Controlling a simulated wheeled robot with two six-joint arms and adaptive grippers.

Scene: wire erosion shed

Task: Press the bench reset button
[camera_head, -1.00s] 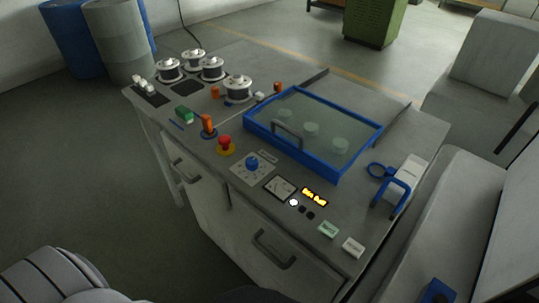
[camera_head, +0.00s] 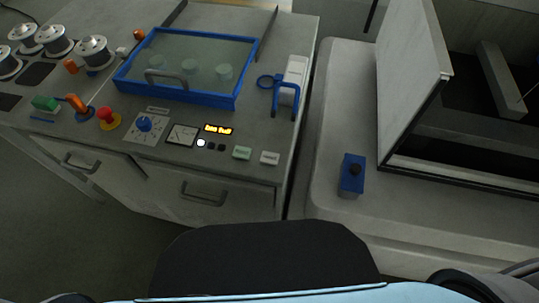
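The grey bench (camera_head: 225,172) is at the left and centre of the head view. Near its front right edge are two small rectangular buttons side by side, a pale green one (camera_head: 242,153) and a white one (camera_head: 269,158). Their lettering is too small to read, so I cannot tell which is the reset button. A lit orange display (camera_head: 218,129) stands behind the small buttons. Neither of my grippers is in view.
A blue-framed glass lid (camera_head: 190,68) covers the back of the bench. A blue holder (camera_head: 286,97) stands at its right. Metal spools (camera_head: 92,51) stand at the left. A pale machine with a blue box (camera_head: 351,176) is on the right, beyond a narrow gap.

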